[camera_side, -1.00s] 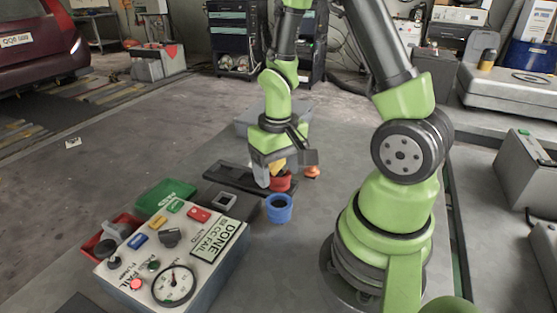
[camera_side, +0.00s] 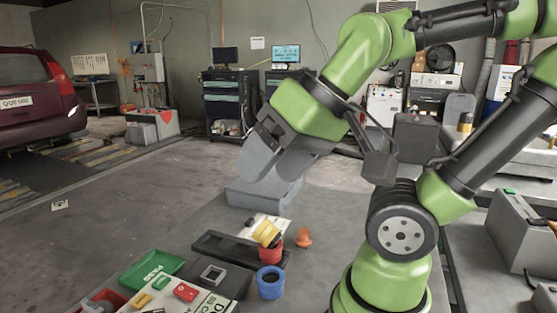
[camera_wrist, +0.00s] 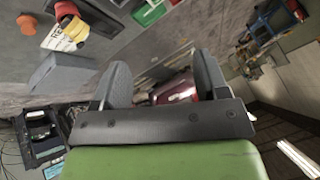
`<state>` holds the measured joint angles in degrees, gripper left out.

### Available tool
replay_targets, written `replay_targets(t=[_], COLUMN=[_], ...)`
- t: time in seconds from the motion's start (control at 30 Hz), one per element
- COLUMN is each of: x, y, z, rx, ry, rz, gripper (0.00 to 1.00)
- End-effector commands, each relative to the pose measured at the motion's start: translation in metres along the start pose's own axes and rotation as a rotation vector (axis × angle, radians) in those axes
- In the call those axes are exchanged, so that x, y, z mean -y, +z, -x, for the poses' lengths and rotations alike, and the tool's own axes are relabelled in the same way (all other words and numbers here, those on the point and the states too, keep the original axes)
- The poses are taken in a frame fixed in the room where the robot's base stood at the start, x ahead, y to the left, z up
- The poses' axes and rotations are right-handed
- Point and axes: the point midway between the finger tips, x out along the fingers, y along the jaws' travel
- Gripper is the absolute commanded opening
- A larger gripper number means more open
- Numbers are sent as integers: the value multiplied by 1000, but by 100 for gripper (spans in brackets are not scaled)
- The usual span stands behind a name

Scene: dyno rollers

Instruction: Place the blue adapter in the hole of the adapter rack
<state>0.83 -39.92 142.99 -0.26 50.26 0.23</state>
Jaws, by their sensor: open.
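The blue adapter (camera_side: 270,283), a short open ring, stands upright on the grey table in the side view, in front of the red adapter. A long black bar (camera_side: 215,242), seemingly the adapter rack, lies behind it. The red adapter (camera_side: 270,251) is at the bar's right end, with a tilted yellow piece (camera_side: 266,233) on top. I cannot make out a free hole in the bar. My gripper (camera_side: 262,160) is raised well above and behind these parts. In the wrist view its fingers (camera_wrist: 163,75) are apart with nothing held. I cannot find the blue adapter there.
An orange piece (camera_side: 304,239) stands right of the red adapter. A dark block with a square socket (camera_side: 213,273), a green tray (camera_side: 152,268) and a white button panel (camera_side: 180,299) are at front left. A grey box (camera_side: 262,193) stands behind the bar.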

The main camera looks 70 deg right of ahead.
Motion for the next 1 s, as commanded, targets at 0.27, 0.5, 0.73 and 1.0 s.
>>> replay_targets(t=[0.27,0.5,0.73,1.0], x=[4,4,-7,-58], y=[5,5,-7,-24], z=[7,7,-14,-86], rx=[-18,-18,34,227], ry=[-30,-29,48,236], rz=[9,9,17,73], gripper=[65,65,65,65])
